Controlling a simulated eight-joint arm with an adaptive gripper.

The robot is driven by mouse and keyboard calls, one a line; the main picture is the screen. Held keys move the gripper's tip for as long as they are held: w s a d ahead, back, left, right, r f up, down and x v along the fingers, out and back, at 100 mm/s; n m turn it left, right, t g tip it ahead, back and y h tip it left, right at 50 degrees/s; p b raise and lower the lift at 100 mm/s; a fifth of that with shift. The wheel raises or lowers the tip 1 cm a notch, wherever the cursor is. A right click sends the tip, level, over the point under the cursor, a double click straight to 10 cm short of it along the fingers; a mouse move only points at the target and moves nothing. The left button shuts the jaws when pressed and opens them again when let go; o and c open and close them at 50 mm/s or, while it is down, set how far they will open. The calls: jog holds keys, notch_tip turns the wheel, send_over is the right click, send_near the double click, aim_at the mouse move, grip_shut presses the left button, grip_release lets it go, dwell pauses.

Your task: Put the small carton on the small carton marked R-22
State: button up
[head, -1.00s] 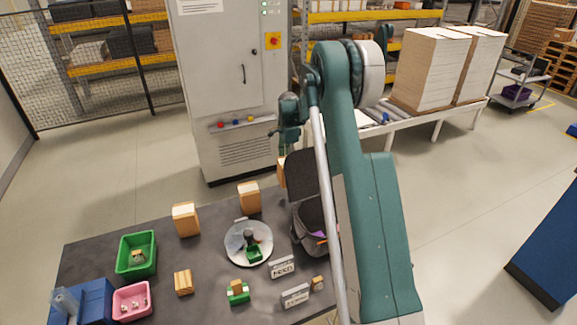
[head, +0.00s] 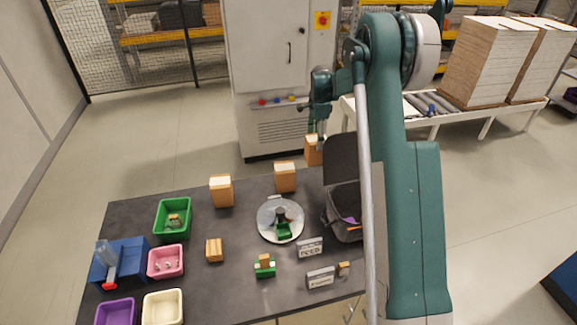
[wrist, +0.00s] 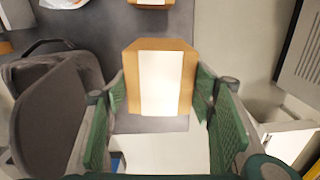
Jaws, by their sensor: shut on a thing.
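My gripper (head: 318,135) is shut on a small tan carton (head: 313,152) at the back edge of the table, left of the grey bag. In the wrist view this carton (wrist: 160,80) sits between the green finger pads and shows a white strip. I cannot tell whether it touches the table. Two similar small cartons stand upright on the table: one (head: 285,178) just left of the held one, and another (head: 221,191) farther left. Part of another carton (wrist: 152,3) shows at the wrist view's top edge. No R-22 mark is readable on any carton.
The open grey bag (head: 342,210) stands beside my arm. A round plate (head: 265,222) with a green item lies mid-table. A green bin (head: 161,228), pink bin (head: 158,272) and blue box (head: 128,245) are at left. Small signs (head: 320,277) stand in front. A grey cabinet (head: 275,70) rises behind.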

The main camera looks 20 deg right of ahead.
jog(key=a+r+n, duration=0.1)
jog(key=a+r, duration=0.9)
jog(key=a, duration=0.5)
jog(key=shift+s, duration=0.3)
jog(key=shift+f, duration=0.15)
notch_tip(320, 180, down, 6)
jog(key=shift+f+p, duration=0.35)
jog(key=shift+f, duration=1.7)
jog(key=o, duration=1.5)
